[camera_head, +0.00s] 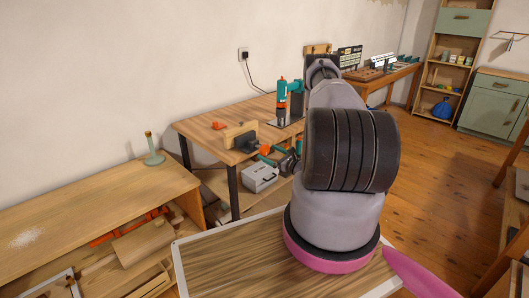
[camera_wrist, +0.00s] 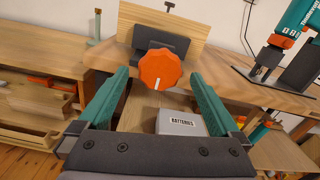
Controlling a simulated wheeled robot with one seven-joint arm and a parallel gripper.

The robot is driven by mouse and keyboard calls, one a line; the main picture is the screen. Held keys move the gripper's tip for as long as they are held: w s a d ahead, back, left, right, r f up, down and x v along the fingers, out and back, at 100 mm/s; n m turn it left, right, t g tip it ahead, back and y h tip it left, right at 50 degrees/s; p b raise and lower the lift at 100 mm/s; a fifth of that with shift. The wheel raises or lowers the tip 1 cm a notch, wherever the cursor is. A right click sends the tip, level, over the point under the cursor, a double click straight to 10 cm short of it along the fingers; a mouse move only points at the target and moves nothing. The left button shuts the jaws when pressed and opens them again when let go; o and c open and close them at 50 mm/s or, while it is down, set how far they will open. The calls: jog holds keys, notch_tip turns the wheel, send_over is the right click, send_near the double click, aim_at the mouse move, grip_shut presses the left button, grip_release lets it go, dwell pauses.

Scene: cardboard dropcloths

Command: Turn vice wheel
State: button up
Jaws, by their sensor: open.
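The vice wheel (camera_wrist: 160,69) is an orange, lobed knob with a white mark near its lower edge, in the wrist view. It is on the front of a dark vice body (camera_wrist: 176,44) at the workbench edge, with a wooden board (camera_wrist: 190,22) behind. My gripper (camera_wrist: 158,82) is open, its two green fingers pointing towards the wheel, one on each side in the picture. The wheel appears beyond the fingertips, with nothing held. In the head view the wheel (camera_head: 265,149) is small and close to my gripper (camera_head: 275,155), which my arm partly hides.
A grey box labelled BATTERIES (camera_wrist: 181,122) sits below the wheel, under the workbench (camera_head: 200,128). A green and orange drill press (camera_head: 283,98) stands on the bench to the right. A lower wooden bench (camera_head: 90,208) is at left, with a green stand (camera_head: 152,152).

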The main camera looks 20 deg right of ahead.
aim_at(266, 151)
jog(key=shift+x, duration=1.7)
jog(key=c, duration=1.4)
jog(key=shift+o, duration=0.2)
jog(key=shift+m, duration=0.3)
jog(key=m, duration=0.4)
jog(key=shift+m, duration=0.3)
jog(key=m, duration=0.5)
jog(key=shift+s, duration=0.1)
jog(key=m, duration=0.5)
jog(key=shift+a+m, duration=0.1)
jog(key=shift+m, duration=0.3)
jog(key=m, duration=0.5)
jog(key=shift+s+m, duration=0.1)
jog(key=shift+m, duration=0.2)
